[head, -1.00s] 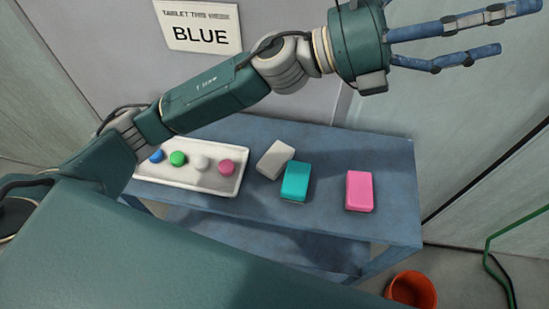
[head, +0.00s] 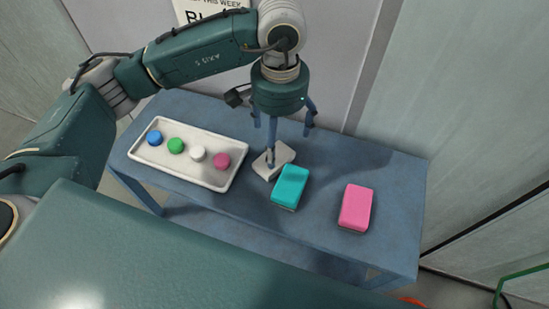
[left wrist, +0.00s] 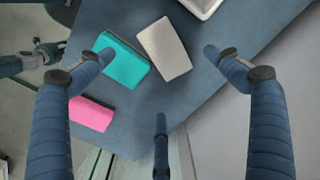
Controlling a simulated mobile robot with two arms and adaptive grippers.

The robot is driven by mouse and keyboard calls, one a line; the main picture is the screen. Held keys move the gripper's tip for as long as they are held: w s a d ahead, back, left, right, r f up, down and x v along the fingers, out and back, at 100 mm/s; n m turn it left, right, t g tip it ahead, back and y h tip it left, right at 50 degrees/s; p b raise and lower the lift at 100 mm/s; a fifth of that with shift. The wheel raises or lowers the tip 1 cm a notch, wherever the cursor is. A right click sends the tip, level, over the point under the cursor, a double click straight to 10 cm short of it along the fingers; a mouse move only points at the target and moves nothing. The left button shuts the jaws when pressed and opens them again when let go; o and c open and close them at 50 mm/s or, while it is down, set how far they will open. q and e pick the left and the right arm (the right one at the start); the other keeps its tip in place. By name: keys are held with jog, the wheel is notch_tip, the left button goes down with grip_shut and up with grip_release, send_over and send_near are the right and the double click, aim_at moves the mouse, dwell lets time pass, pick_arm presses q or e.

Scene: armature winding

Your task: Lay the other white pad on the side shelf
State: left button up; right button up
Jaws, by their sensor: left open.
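A white pad (head: 285,153) lies on the blue shelf (head: 385,190), just behind the teal pad (head: 290,186). It also shows whole in the left wrist view (left wrist: 165,48), close beside the teal pad (left wrist: 122,62). My left gripper (head: 284,138) points down over the white pad, with one blue finger in front of it in the head view. In the left wrist view the fingers of this gripper (left wrist: 160,75) are spread wide with nothing between them. I cannot tell how far above the pad the fingertips are. My right gripper does not show clearly.
A pink pad (head: 356,207) lies to the right of the teal one. A white tray (head: 215,181) with several coloured round pieces stands at the left. A wall with a notice (head: 208,10) rises behind.

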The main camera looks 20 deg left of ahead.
pick_arm(q)
jog(key=p, duration=0.1)
send_over(277, 162)
notch_tip(277, 162, down, 4)
jog(key=shift+w+f, duration=0.1)
jog(key=shift+f+p, duration=0.25)
jog(key=shift+p, duration=0.1)
notch_tip(277, 162, down, 4)
jog(key=shift+a+f+p, duration=0.1)
jog(key=shift+f+p, duration=0.05)
jog(key=shift+p, duration=1.1)
jog(key=shift+f, duration=0.2)
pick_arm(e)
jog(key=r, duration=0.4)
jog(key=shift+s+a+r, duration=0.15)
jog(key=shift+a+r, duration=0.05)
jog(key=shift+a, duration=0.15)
pick_arm(q)
jog(key=c, duration=1.1)
jog(key=shift+c, duration=0.2)
